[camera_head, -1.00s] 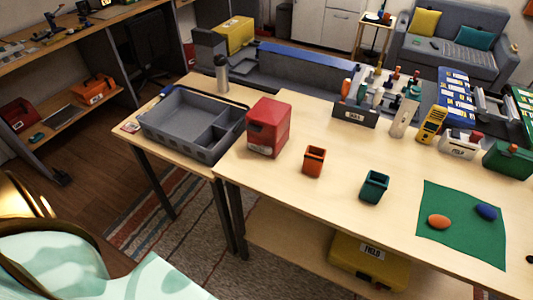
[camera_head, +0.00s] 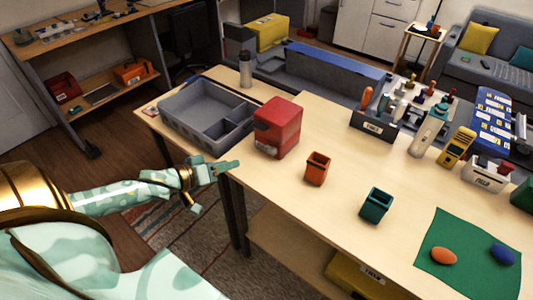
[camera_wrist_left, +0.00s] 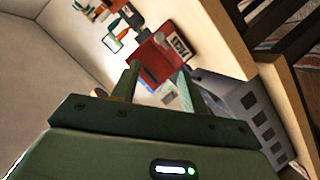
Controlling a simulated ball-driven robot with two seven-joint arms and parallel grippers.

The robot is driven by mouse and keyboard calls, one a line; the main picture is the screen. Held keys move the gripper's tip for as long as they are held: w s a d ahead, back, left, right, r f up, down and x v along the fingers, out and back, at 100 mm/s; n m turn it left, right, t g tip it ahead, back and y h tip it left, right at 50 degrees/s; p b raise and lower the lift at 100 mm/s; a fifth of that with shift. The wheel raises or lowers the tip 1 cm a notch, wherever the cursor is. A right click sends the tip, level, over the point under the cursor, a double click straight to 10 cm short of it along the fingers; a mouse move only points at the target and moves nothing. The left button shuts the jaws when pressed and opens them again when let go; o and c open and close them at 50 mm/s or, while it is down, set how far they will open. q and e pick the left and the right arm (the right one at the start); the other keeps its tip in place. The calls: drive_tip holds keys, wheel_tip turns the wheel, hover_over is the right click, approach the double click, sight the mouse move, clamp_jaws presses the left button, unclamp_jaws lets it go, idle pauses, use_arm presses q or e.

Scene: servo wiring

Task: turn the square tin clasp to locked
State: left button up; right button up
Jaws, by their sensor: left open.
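The red square tin (camera_head: 279,128) stands upright on the wooden table, right of the grey tray. A small dark detail shows on its upper left face; I cannot tell the clasp's setting. The tin also shows beyond my fingers in the left wrist view (camera_wrist_left: 174,50), with a white label. My left gripper (camera_head: 216,185) is open and empty, in front of the table's near edge, to the left of and below the tin, apart from it. Its two fingers show in the left wrist view (camera_wrist_left: 160,85). My right gripper is not in view.
A grey divided tray (camera_head: 190,128) stands left of the tin. An orange cup (camera_head: 317,170) and a teal cup (camera_head: 376,206) stand to the right. A green mat (camera_head: 455,275) holds an orange and a blue egg-shaped object. The tabletop between tin and cups is clear.

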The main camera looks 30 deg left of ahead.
use_arm(q)
drive_tip(key=b, duration=0.3)
approach(271, 152)
drive_tip(key=shift+w+a+f, duration=0.15)
drive_tip(key=shift+w+f, duration=0.25)
drive_tip(key=shift+f, duration=0.05)
drive_tip(key=b+x, duration=0.1)
drive_tip(key=x, duration=0.5)
drive_tip(key=shift+w+d+r+b, duration=0.1)
drive_tip(key=shift+d+b, duration=0.2)
drive_tip(key=shift+b, duration=0.05)
drive_tip(key=shift+w, duration=0.5)
drive_tip(key=shift+w+d, duration=0.1)
drive_tip(key=shift+d, duration=0.1)
clamp_jaws()
